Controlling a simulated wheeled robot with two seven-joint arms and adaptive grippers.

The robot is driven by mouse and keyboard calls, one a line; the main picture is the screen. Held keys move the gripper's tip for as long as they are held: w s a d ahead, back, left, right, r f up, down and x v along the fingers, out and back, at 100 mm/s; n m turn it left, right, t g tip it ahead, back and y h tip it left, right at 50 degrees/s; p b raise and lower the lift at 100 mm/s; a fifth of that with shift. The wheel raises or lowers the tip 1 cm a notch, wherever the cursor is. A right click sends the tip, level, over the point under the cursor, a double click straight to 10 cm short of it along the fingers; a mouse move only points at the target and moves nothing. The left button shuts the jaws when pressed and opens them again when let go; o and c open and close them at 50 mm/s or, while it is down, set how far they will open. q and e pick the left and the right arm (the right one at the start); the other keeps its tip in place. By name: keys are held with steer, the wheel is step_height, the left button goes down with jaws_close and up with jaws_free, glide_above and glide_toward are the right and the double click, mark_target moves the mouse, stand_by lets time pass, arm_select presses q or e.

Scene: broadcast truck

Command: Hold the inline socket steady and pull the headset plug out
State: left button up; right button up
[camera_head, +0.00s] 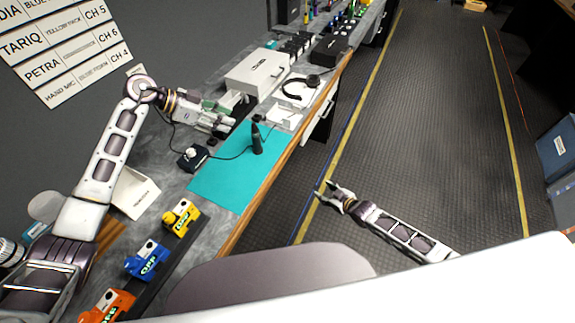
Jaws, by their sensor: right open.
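A dark upright cylinder (257,142) with a slimmer top stands on the teal mat (222,183). A thin black cable runs from it leftward to a small black box with a pale top (192,158). It may be the inline socket with a plug in it; I cannot tell. A black headset (299,90) lies on a white holder further back. My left gripper (228,122) is above the bench at the mat's far left, apart from the cylinder; its finger gap is too small to read. My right gripper (333,193) is open and empty over the floor, right of the bench.
A white case (257,73) and a black box (329,48) stand further back on the bench. Yellow (181,218), blue (146,261) and orange (107,306) units line the near left. The bench has a wooden front edge (281,158). The floor aisle (430,130) is clear.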

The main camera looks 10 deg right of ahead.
steer(key=a+r+t+y, duration=0.2)
steer(key=a+r+y, duration=0.2)
steer(key=a+r, duration=0.9)
steer(key=t+y, duration=0.2)
glide_toward(259, 145)
steer(key=v, duration=0.4)
steer(key=shift+w+f, duration=0.1)
steer(key=shift+w, duration=0.15)
steer(key=shift+w, duration=0.15)
steer(key=shift+x, duration=6.8)
steer(key=shift+a, duration=0.1)
steer(key=shift+c, duration=0.3)
steer(key=c, duration=0.9)
arm_select(q)
steer(key=shift+o, duration=0.8)
arm_select(e)
steer(key=shift+c, duration=0.8)
